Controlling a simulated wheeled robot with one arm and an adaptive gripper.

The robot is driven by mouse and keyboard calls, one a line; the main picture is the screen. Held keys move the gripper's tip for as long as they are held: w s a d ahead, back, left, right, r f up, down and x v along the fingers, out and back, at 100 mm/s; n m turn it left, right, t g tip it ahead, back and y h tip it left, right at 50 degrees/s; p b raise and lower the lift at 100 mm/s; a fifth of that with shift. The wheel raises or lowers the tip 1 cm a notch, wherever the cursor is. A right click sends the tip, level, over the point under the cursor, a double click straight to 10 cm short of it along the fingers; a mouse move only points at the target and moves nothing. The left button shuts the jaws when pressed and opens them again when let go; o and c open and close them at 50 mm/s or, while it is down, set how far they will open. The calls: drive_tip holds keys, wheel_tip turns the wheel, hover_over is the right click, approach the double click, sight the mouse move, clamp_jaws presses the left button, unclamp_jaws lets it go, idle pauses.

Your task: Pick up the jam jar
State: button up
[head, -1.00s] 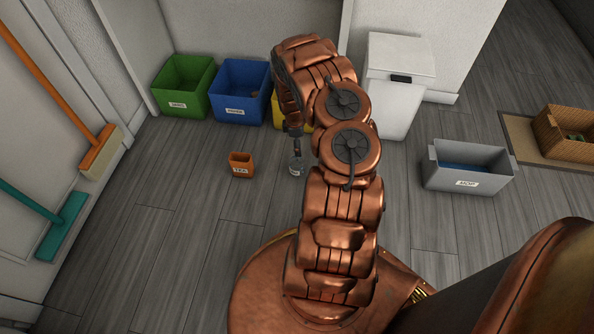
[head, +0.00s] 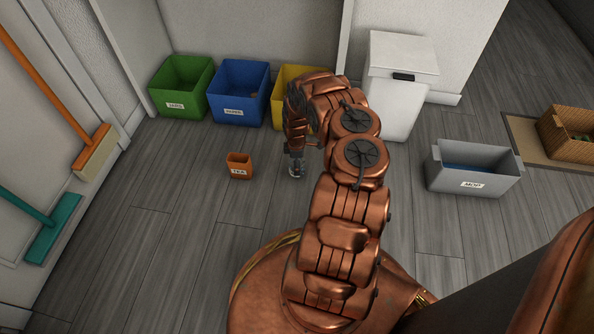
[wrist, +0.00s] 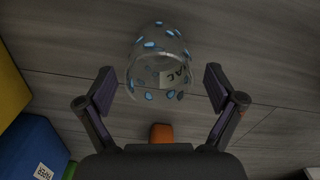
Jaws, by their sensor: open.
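My gripper (wrist: 159,80) is open, with a finger on either side and visible space between each finger and the jar. In the head view the jar (head: 296,172) shows small on the floor just below my gripper (head: 296,154), partly hidden by it.
A small orange bin (head: 239,167) stands left of the jar. Green (head: 181,104), blue (head: 237,110) and yellow (head: 290,84) bins line the wall behind. A white bin (head: 395,105) and a grey box (head: 474,180) stand to the right. Open floor lies around the jar.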

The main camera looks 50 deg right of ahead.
wheel_tip(320, 180, down, 4)
drive_tip(key=shift+r+b, duration=0.1)
drive_tip(key=shift+b, duration=0.8)
drive_tip(key=shift+w+r, duration=0.1)
drive_tip(key=c, duration=1.4)
